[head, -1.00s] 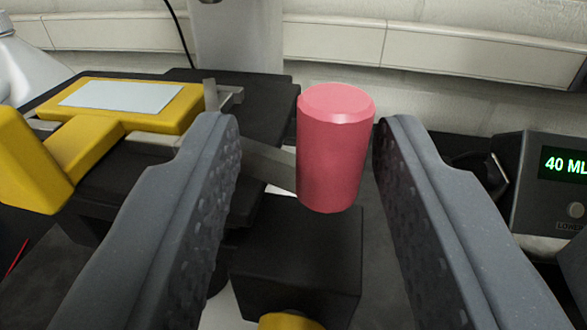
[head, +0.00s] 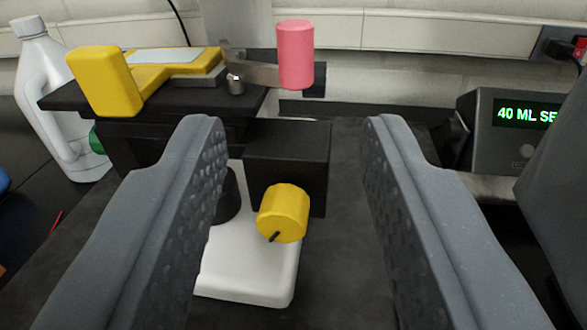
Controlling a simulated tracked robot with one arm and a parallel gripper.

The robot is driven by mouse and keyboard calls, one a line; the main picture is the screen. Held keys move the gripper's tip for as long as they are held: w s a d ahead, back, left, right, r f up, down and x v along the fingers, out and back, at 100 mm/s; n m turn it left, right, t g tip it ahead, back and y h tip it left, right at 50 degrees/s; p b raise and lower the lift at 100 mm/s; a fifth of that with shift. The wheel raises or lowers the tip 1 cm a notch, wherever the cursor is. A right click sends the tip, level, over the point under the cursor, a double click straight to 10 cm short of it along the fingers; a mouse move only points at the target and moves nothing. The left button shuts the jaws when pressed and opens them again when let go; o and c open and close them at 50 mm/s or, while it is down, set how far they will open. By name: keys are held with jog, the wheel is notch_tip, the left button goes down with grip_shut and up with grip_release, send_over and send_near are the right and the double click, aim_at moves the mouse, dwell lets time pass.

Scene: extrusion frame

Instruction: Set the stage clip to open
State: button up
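The stage clip appears to be the metal lever (head: 256,73) ending in a pink cylindrical handle (head: 295,55), seen upright at the top middle of the head view. The lever meets a small metal pivot (head: 235,82) at the right edge of the black stage (head: 110,98). A yellow holder (head: 165,72) with a pale slide lies on the stage. My gripper (head: 290,135) is open and empty. Its fingers frame the lower middle of the view, and the pink handle lies farther off beyond the fingertips, not touched.
A yellow knob (head: 283,213) with a dark pointer sits on a black block (head: 290,160) above a white base (head: 245,265), between my fingers in view. A white jug (head: 62,110) stands left. A box with a green display (head: 525,113) stands right.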

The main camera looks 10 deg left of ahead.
jog(key=shift+s+d, duration=0.2)
jog(key=shift+s, duration=1.25)
jog(key=shift+o, duration=0.3)
